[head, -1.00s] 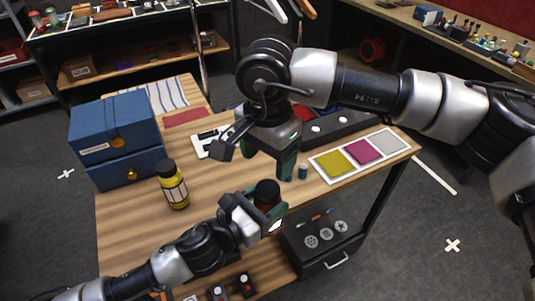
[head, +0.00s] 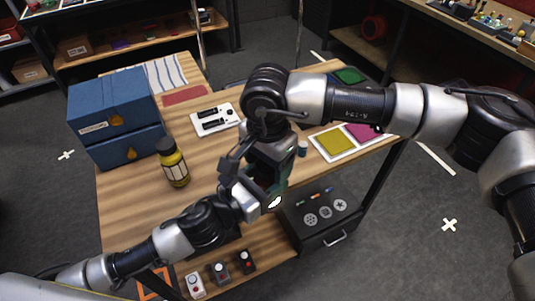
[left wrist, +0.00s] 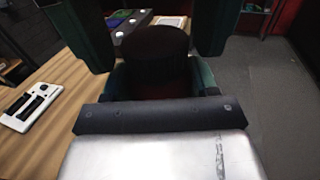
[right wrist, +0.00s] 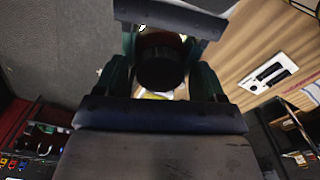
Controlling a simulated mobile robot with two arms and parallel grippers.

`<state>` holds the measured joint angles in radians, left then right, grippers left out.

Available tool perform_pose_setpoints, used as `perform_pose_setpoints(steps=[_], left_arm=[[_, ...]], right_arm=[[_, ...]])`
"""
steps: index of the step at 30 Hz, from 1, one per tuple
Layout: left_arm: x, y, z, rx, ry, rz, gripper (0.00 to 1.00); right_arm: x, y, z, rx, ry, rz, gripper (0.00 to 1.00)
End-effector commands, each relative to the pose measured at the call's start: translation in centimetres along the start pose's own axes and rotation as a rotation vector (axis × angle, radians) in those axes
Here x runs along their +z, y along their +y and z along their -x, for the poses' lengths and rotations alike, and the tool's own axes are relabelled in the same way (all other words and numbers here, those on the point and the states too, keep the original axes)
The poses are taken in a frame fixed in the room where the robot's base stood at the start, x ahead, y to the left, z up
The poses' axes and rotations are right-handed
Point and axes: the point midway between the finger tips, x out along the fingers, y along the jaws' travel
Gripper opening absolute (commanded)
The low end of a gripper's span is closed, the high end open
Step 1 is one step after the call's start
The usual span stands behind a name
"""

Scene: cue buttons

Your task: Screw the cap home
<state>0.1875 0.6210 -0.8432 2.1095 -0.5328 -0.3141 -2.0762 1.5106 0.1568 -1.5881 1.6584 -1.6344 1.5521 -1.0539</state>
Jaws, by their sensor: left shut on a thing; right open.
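A red-bodied jar (left wrist: 150,88) with a black cap (left wrist: 150,50) is held by my left gripper (head: 266,197), which is shut on its body. My right gripper (head: 270,178) is above, open, its fingers on either side of the cap. In the right wrist view the cap (right wrist: 160,68) shows from above between the open fingers, and the left gripper lies beyond it. In the head view the grippers hide most of the jar. I cannot tell whether the right fingers touch the cap or how far down it sits.
A yellow bottle with a black cap (head: 174,168) stands on the wooden table (head: 125,210). Blue boxes (head: 115,115) stand at the left. A white panel with black slots (head: 216,119) and a yellow swatch (head: 334,141) lie behind the grippers. Small button boxes (head: 220,272) sit at the lower front.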

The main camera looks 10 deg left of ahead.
Motion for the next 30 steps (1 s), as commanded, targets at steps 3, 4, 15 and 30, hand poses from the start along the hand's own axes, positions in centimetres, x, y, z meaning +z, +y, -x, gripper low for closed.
perform_pose_setpoints(steps=[3, 4, 15, 30], left_arm=[[0.09, 0.00, -0.01, 0.000, -0.002, 0.000, 0.00], [0.09, 0.00, -0.01, 0.000, -0.002, 0.000, 0.00], [0.09, -0.01, -0.01, -0.001, -0.002, -0.001, 0.00], [0.09, -0.03, -0.01, -0.001, -0.002, -0.001, 0.00]], right_arm=[[0.01, -0.01, 0.01, 0.000, 0.000, 0.000, 0.70], [0.01, -0.01, 0.02, 0.000, 0.000, 0.000, 0.70], [0.02, -0.02, 0.04, 0.000, -0.001, 0.000, 0.21], [0.04, -0.03, 0.05, -0.001, -0.001, -0.136, 0.74]])
